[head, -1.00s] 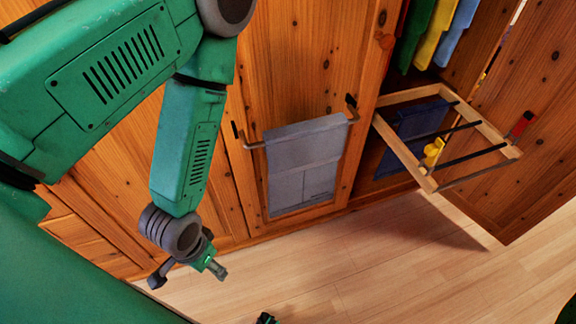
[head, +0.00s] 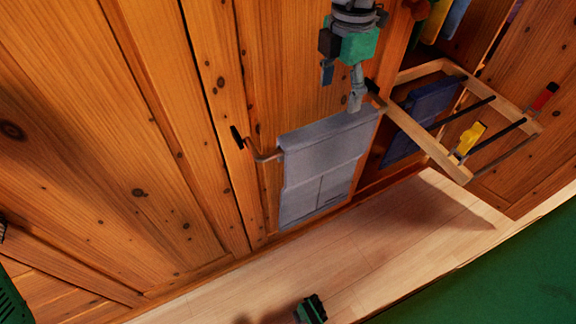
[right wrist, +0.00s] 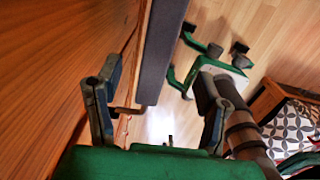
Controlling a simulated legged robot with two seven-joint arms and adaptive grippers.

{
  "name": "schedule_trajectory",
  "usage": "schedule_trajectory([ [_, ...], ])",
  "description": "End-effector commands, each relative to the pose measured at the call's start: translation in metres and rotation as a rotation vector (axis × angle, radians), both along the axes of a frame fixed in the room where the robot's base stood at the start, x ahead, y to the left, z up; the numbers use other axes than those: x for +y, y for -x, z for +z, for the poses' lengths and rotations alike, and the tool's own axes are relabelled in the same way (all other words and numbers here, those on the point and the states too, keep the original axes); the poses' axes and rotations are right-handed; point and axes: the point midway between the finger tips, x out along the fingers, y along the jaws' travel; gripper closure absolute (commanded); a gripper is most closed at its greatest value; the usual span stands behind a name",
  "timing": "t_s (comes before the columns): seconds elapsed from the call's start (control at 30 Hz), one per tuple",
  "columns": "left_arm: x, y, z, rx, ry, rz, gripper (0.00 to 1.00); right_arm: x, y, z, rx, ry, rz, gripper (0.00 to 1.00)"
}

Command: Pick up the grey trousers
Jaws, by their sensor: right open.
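The grey trousers (head: 325,160) hang folded over a bar on the wooden door, in the middle of the head view. My right gripper (head: 343,88) comes in from the top, just above the right end of the trousers' top fold. In the right wrist view the gripper (right wrist: 157,100) is open, its fingers apart. The grey trousers (right wrist: 160,50) show there edge-on, running between the lines of the two fingers. I cannot tell whether a finger touches the cloth.
A pull-out wooden rack (head: 440,162) with dark blue trousers (head: 420,120) and yellow and red clips stands out right of the grey trousers. The wooden door surface is close to my right gripper. Pale floor (head: 400,235) is open below. A patterned item (right wrist: 292,122) shows at lower right.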

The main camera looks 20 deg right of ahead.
Motion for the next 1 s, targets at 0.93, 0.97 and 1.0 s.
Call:
schedule_trajectory([
  [0.93, 0.000, 0.000, -0.043, 0.000, 0.000, 0.000, 0.38, 0.005, -0.002, -0.124, 0.006, -0.008, -0.021, 0.38],
  [0.97, 0.000, 0.000, -0.044, 0.000, 0.000, 0.000, 0.38, 0.004, -0.002, -0.128, 0.006, -0.008, -0.021, 0.38],
  [1.0, 0.000, 0.000, -0.046, 0.000, 0.000, 0.000, 0.38, 0.004, -0.002, -0.133, 0.006, -0.008, -0.021, 0.38],
])
